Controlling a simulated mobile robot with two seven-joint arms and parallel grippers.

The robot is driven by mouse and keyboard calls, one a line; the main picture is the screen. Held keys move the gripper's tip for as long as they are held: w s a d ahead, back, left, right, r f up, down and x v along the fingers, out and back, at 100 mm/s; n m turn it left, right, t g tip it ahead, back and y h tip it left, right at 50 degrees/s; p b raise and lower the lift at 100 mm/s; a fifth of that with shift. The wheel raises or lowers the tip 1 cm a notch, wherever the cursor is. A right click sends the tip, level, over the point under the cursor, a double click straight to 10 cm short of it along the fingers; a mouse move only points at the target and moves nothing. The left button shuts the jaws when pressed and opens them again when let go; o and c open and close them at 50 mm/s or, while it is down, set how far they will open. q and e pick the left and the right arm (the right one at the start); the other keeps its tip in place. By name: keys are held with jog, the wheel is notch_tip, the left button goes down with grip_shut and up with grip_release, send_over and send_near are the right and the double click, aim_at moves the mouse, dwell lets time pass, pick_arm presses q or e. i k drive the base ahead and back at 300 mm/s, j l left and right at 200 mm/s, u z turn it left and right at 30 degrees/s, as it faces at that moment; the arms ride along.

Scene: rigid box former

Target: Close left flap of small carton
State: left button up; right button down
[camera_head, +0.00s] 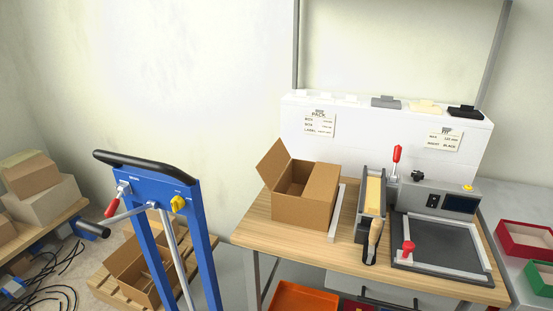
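The small brown carton (300,212) stands upright on the left part of the wooden table (258,236). Its left flap (272,165) stands up and leans outward to the left. Its right flap (321,184) lies folded over the right part of the top. The left part of the top is open and shows the shaded inside. Neither of my grippers shows in the head view.
Right of the carton are a white strip (337,214), a narrow holder (371,204), a wooden-handled tool (375,240) and a grey machine (440,245) with red knobs. A blue frame with a black handle (147,170) stands at left. An orange bin (300,297) is below the table.

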aim_at(271, 168)
jog(key=i+j+z, duration=0.15)
jog(key=j+z, duration=0.35)
jog(key=j, duration=0.75)
jog(key=j+z, duration=0.5)
jog(key=j, duration=0.75)
